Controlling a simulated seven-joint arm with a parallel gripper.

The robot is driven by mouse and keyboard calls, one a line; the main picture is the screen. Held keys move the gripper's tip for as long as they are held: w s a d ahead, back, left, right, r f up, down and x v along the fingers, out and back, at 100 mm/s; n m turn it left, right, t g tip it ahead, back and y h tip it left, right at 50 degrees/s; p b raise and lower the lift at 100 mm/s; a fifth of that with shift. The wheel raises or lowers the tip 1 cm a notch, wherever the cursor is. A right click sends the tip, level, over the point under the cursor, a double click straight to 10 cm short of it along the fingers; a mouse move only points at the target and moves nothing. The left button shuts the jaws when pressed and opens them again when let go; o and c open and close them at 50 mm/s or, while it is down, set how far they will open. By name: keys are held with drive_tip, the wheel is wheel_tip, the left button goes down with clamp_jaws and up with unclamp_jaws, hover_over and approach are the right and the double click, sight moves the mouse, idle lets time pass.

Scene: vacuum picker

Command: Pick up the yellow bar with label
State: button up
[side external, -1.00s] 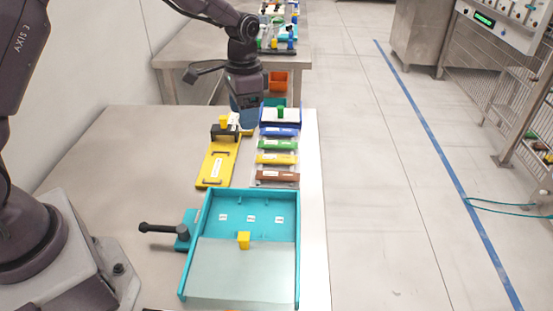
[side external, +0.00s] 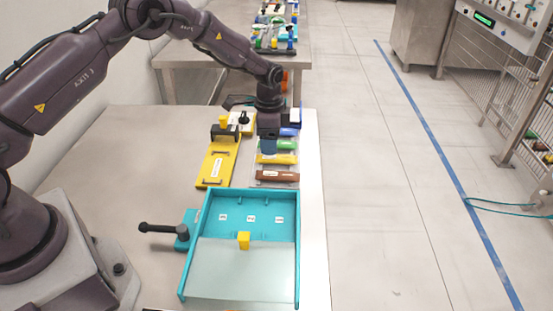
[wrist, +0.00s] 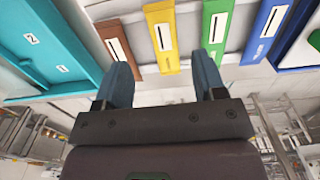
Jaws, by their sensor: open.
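The yellow bar with a white label (side external: 277,159) lies crosswise in a row of coloured bars, between the green bar (side external: 287,146) and the brown bar (side external: 277,176). In the wrist view the yellow bar (wrist: 162,40) shows with its label, in line with the gap between my fingers. My gripper (side external: 268,148) is open and empty, pointing down over the row near the green and yellow bars. In the wrist view its two blue fingers (wrist: 162,62) stand apart. Its height above the bars is hard to tell.
A larger yellow plate (side external: 211,170) with a handle and label lies left of the row. The blue bar (wrist: 266,30) lies beyond the green one. The table's left side is clear.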

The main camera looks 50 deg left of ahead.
sight(273, 157)
drive_tip(key=shift+w+f, duration=0.25)
drive_tip(key=shift+f, duration=1.1)
drive_tip(key=shift+w+f, duration=0.2)
drive_tip(key=shift+f, duration=1.1)
drive_tip(key=c, duration=1.1)
drive_tip(key=shift+r, duration=0.1)
